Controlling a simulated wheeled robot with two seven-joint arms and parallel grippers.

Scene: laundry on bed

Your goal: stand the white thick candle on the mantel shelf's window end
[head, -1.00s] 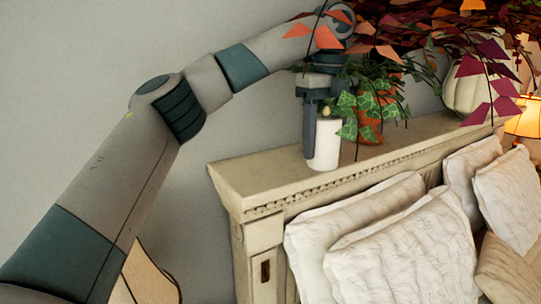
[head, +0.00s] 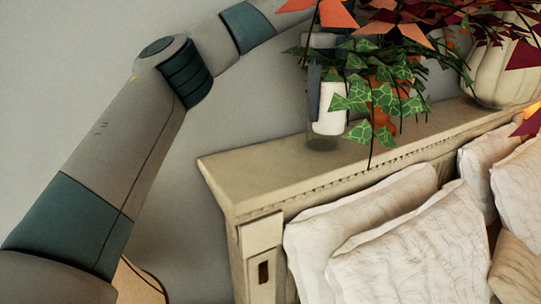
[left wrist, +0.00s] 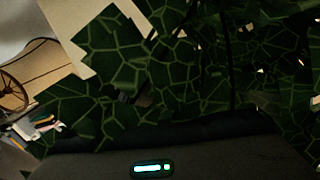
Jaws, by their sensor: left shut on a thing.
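The white thick candle (head: 329,122) is upright in my left gripper (head: 324,108) in the head view. A dark finger lies along its left side; ivy leaves hide the other finger and part of the candle's top. The candle's base appears a little above the mantel shelf (head: 265,170), with a dark shadow patch under it. In the left wrist view, dark ivy leaves (left wrist: 190,75) fill most of the picture and the candle cannot be made out. My right gripper is in neither view. No window shows.
A trailing ivy in an orange pot (head: 385,92) stands close beside the candle. Red and orange leaves hang above, before a cream pumpkin (head: 495,70). White pillows (head: 405,250) lean below the shelf's front. The shelf's left end is bare.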

